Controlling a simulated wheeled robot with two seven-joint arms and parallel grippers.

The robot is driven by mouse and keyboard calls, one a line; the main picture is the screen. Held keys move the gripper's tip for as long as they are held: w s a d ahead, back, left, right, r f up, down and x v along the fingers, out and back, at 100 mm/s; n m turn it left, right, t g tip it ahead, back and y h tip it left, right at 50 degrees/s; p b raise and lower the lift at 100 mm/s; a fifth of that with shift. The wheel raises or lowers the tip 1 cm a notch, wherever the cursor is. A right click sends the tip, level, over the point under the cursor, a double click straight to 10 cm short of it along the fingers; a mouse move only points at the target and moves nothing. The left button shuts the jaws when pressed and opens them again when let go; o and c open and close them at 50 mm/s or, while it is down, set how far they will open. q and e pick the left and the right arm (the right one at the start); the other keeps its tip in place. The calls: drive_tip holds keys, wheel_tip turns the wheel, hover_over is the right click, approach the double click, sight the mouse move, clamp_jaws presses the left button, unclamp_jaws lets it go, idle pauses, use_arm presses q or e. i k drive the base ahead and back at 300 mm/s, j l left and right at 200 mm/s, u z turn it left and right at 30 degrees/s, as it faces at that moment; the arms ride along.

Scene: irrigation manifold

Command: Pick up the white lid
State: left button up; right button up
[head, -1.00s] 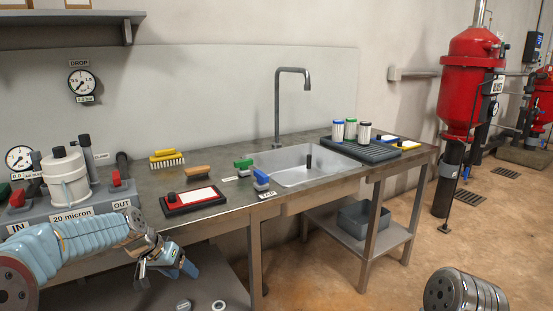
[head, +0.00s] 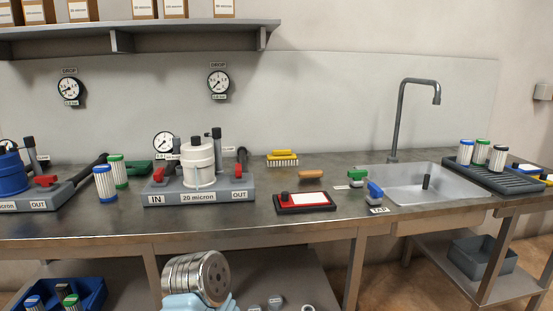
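The white lid (head: 197,152) sits on top of the white filter housing (head: 199,174), in the middle of the grey 20 micron base (head: 200,198) on the bench. A dark knob stands on top of it. Whether the lid is loose cannot be told. A metal and light-blue part of one of my arms shows at the bottom, below the bench front and well away from the lid. No fingers of either gripper are in view.
The steel bench (head: 250,228) also holds a blue housing (head: 10,171) at left, filter cartridges (head: 105,183), a red-framed tray (head: 305,202) and brushes. A sink (head: 405,184) with a tall tap lies right. Dark valve posts and red handles flank the white housing. A shelf (head: 140,33) hangs above.

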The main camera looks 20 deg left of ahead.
sight(197, 152)
drive_tip(key=u, duration=1.25)
